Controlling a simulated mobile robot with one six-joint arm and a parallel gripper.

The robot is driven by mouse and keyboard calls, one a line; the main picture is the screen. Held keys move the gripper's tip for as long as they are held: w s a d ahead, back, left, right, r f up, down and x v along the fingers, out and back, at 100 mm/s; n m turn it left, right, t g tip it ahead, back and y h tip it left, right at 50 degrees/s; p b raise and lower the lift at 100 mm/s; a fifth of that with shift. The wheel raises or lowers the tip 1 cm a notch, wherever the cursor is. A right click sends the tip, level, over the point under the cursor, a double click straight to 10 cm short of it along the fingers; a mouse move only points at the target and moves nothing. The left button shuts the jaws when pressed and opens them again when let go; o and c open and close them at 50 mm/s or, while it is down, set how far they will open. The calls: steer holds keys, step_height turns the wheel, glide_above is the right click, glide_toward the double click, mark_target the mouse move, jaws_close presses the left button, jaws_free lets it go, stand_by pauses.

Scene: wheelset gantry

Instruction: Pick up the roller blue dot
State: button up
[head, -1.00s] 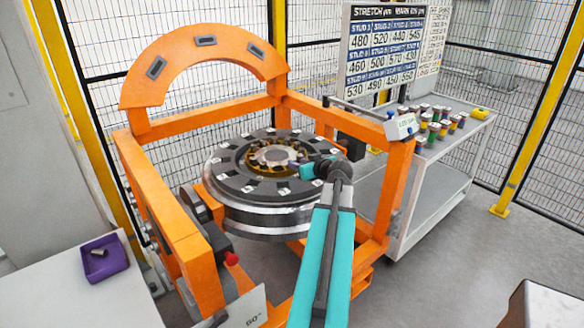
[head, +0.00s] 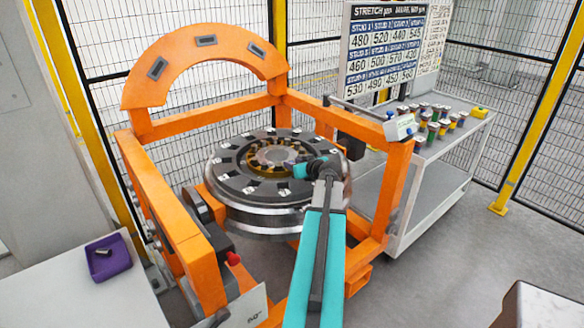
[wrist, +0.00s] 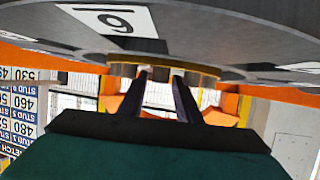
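A small grey cylinder (head: 103,252), which may be a roller, lies in the purple tray (head: 112,270) at the left; I see no blue dot on it. Rollers also sit in the brass-coloured ring (head: 272,170) at the centre of the wheel. In the wrist view grey rollers (wrist: 160,72) show in that ring, close to my fingertips. No blue dot can be made out on any of them. My gripper (wrist: 167,78) has its two dark fingers apart, with nothing visible held between them. In the head view my gripper (head: 290,166) reaches over the wheel toward the ring.
The dark wheel (head: 227,187) lies flat inside the orange gantry frame (head: 160,225). A cart (head: 432,190) at the right carries several coloured cans. A stud number board (head: 385,45) stands behind. A white table (head: 75,300) bears the purple tray. Yellow posts and mesh fencing surround the area.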

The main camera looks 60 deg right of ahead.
stand_by(0.3)
jaws_close()
steer(key=shift+r, duration=0.15)
step_height(320, 180, up, 10)
steer(key=b, duration=0.3)
stand_by(0.6)
stand_by(0.6)
